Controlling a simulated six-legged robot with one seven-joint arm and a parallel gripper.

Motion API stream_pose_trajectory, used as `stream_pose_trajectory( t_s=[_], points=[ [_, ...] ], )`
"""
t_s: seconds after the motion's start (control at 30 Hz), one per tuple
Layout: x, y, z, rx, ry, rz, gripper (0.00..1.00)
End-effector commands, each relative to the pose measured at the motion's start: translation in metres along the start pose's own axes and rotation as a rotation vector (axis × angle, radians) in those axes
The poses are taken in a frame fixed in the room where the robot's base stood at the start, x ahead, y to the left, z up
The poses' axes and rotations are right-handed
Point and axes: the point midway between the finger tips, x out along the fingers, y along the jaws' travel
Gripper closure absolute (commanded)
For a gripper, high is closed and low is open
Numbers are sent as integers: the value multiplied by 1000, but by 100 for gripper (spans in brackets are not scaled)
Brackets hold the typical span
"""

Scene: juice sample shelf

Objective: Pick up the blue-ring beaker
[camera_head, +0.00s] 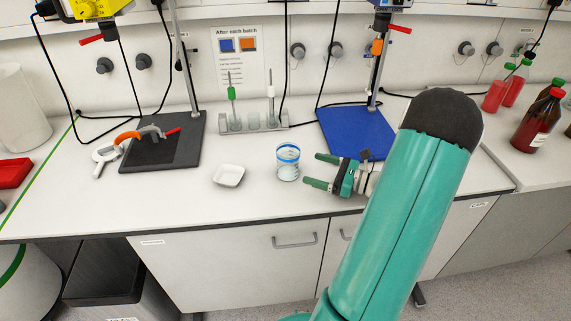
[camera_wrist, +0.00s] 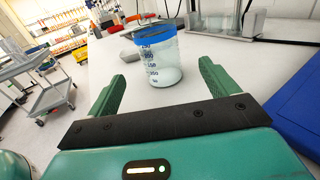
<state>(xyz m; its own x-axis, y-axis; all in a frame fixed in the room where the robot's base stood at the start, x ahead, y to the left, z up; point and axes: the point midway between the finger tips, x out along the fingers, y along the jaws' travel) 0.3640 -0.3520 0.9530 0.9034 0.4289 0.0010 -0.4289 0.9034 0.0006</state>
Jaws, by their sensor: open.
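The blue-ring beaker (camera_head: 288,163) is clear glass with a blue band near its rim and stands upright on the white bench. It also shows in the wrist view (camera_wrist: 157,62), just beyond my fingertips and roughly midway between them, with dark volume marks on its side. My gripper (camera_head: 311,171) is open and empty, just right of the beaker in the head view and pointing at it. In the wrist view my two green fingers (camera_wrist: 162,78) are spread wide. Contact between fingers and beaker does not show.
A small white dish (camera_head: 228,176) lies left of the beaker. A blue stand base (camera_head: 357,134) is behind my gripper. A rack (camera_head: 254,124) with electrodes stands behind the beaker. A dark stand base (camera_head: 160,150) with clamps is at left. The bench front is clear.

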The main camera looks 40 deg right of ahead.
Motion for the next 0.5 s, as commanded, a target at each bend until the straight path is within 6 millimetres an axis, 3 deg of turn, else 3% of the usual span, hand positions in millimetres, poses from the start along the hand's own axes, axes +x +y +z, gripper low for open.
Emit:
stream_pose_trajectory(
  t_s=[0.2, 0.5],
  points=[
    [38, 1, 0, 0, 1, 1, 14],
    [64, 3, 1, 0, 1, 6, 14]
  ],
)
